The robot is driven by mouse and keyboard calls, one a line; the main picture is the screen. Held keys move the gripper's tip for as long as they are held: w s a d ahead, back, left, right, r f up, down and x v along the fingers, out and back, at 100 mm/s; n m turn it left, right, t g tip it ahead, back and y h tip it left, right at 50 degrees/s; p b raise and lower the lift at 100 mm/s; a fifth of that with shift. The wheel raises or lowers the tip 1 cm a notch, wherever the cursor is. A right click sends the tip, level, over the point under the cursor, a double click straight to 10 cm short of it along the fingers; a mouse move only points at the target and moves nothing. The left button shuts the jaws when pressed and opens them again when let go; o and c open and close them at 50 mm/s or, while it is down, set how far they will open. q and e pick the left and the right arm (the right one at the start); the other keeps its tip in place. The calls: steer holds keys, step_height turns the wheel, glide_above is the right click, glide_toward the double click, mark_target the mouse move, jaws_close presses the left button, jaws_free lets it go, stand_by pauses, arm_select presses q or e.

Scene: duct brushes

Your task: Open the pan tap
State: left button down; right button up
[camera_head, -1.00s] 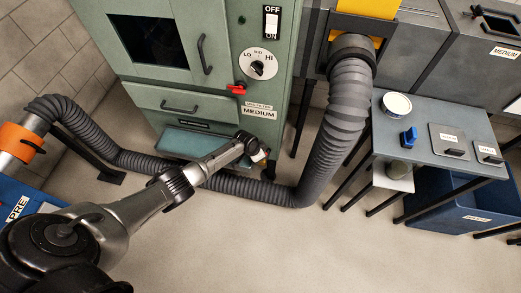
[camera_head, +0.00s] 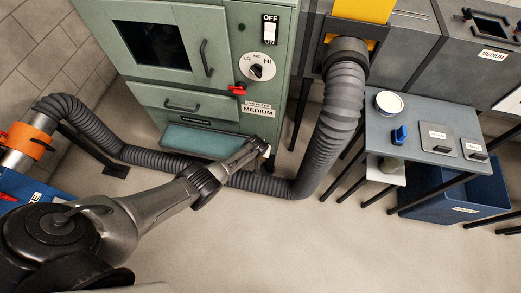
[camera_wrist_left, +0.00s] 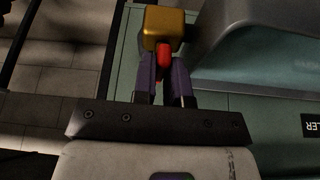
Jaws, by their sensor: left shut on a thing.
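The pan tap shows in the left wrist view as a brass-coloured block (camera_wrist_left: 163,27) with a red lever (camera_wrist_left: 163,57). My left gripper (camera_wrist_left: 168,75) has its dark fingers shut on the red lever, just below the brass block in the picture. In the head view, my left gripper (camera_head: 263,151) is at the lower right front of the green filter cabinet (camera_head: 240,112), beside the blue-green pan (camera_head: 195,140). The tap is not clearly visible there, as my gripper covers that spot. My right gripper is in neither view.
A grey corrugated hose (camera_head: 310,160) runs along the floor beneath my left arm and rises to the yellow duct. A grey table (camera_head: 430,122) with a blue brush and plates stands at right, above a blue bin (camera_head: 455,195). The front floor is clear.

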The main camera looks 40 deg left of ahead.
arm_select(q)
steer(key=shift+n, duration=0.4)
stand_by(0.3)
steer(key=c, duration=1.2)
jaws_free()
steer(key=shift+o, duration=0.2)
steer(key=shift+r+p, duration=0.25)
steer(key=shift+p, duration=0.1)
steer(key=p+v, duration=1)
steer(key=v, duration=0.3)
steer(key=shift+d+p, duration=0.3)
steer(key=shift+p, duration=0.1)
